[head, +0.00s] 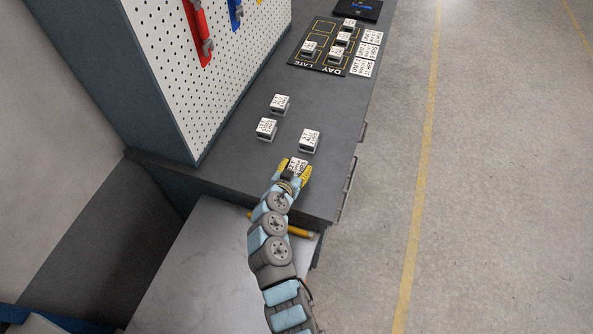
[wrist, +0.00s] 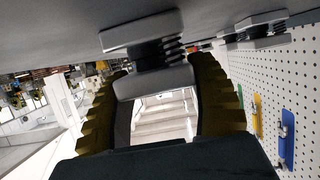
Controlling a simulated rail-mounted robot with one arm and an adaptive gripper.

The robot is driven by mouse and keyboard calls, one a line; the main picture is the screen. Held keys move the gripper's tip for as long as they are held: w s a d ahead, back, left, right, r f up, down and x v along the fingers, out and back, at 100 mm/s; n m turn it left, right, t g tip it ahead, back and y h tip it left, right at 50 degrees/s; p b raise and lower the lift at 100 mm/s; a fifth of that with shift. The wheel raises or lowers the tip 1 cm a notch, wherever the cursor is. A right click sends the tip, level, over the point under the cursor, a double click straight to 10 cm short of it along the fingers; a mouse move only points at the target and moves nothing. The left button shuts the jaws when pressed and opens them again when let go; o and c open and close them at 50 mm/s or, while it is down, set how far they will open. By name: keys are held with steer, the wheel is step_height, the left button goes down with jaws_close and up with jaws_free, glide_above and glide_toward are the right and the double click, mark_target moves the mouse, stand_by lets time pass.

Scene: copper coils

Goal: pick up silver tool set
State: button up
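A small silver-grey block with a white, black-lettered top (head: 298,166) stands near the bench's front end. My gripper (head: 293,174) is at this block, its yellow ribbed fingers on either side of it. In the wrist view, the block (wrist: 155,83) shows between the fingertips of my gripper (wrist: 160,72), very close to both. Whether the fingers press on it cannot be told. Similar labelled blocks stand beyond it: one just behind (head: 309,140), one to the left (head: 266,129) and one farther back (head: 281,104). Their lettering is too small to read surely.
A black board marked DAY and LATE (head: 301,65) holds several similar blocks, with white label cards (head: 361,68) beside it. A perforated panel (head: 222,60) with hanging tools rises along the bench's left side. The grey bench top (head: 250,168) is bare left of my gripper.

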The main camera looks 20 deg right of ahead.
mark_target(297, 168)
steer(key=c, duration=0.6)
steer(key=shift+o, duration=0.2)
steer(key=shift+r, duration=0.1)
steer(key=shift+r, duration=0.55)
step_height(297, 168, up, 2)
steer(key=shift+s+r, duration=0.15)
steer(key=shift+r, duration=0.05)
steer(key=s+a+r, duration=0.3)
steer(key=s+r, duration=0.6)
steer(key=s, duration=0.4)
steer(key=shift+s+a+r, duration=0.15)
steer(key=shift+s+a, duration=0.05)
